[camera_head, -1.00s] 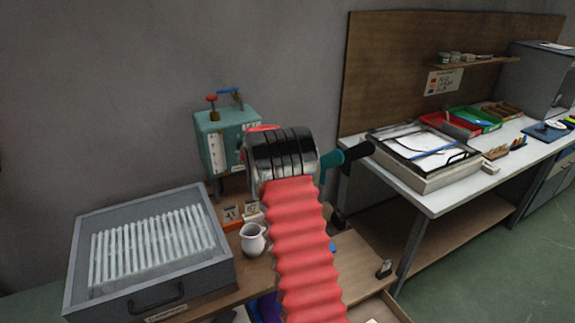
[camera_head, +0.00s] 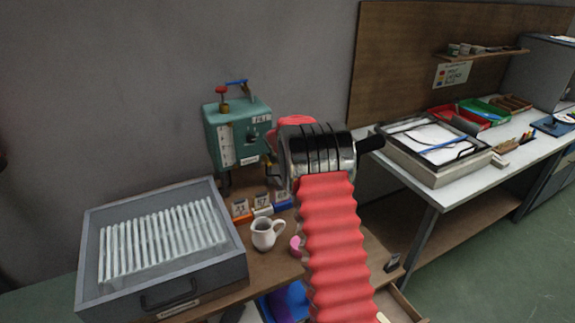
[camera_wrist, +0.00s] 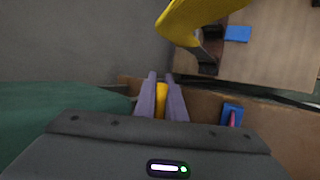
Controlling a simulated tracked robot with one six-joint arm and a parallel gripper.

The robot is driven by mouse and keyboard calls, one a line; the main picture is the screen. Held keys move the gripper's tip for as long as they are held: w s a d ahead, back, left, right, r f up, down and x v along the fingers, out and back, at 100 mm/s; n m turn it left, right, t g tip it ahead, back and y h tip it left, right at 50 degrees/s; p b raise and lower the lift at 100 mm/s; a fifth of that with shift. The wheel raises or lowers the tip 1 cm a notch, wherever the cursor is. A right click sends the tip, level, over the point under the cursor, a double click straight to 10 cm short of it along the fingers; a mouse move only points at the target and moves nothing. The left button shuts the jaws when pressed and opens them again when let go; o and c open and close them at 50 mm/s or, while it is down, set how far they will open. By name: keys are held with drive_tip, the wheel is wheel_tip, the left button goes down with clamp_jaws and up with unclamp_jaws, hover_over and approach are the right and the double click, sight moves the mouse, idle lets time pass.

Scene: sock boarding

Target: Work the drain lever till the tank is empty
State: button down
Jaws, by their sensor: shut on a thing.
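The tank (camera_head: 230,137) is a teal box with a pale sight gauge, on a stand at the back of the bench in the head view. A red knob (camera_head: 221,90) and a blue lever (camera_head: 237,83) sit on top. In the wrist view my gripper (camera_wrist: 161,84) is shut on a yellow piece (camera_wrist: 161,99) between its two grey-purple fingers. I cannot tell whether this piece is the drain lever. A larger curved yellow part (camera_wrist: 198,17) shows above the fingers. In the head view my arm hides the gripper. The level in the gauge is too small to read.
A grey tray of white rods (camera_head: 242,262) stands at the left of the wooden bench. A white jug (camera_head: 265,233), numbered cards (camera_head: 241,207) and a pink piece (camera_head: 296,246) stand between it and my arm. A white table (camera_head: 432,194) is at the right.

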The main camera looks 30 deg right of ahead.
drive_tip(key=shift+w+r, duration=0.15)
drive_tip(key=shift+r, duration=0.1)
drive_tip(key=c, duration=1.8)
unclamp_jaws()
drive_tip(key=shift+f, duration=0.15)
drive_tip(key=v, duration=1.3)
drive_tip(key=shift+s+a+r, duration=0.15)
drive_tip(key=shift+s+r, duration=0.1)
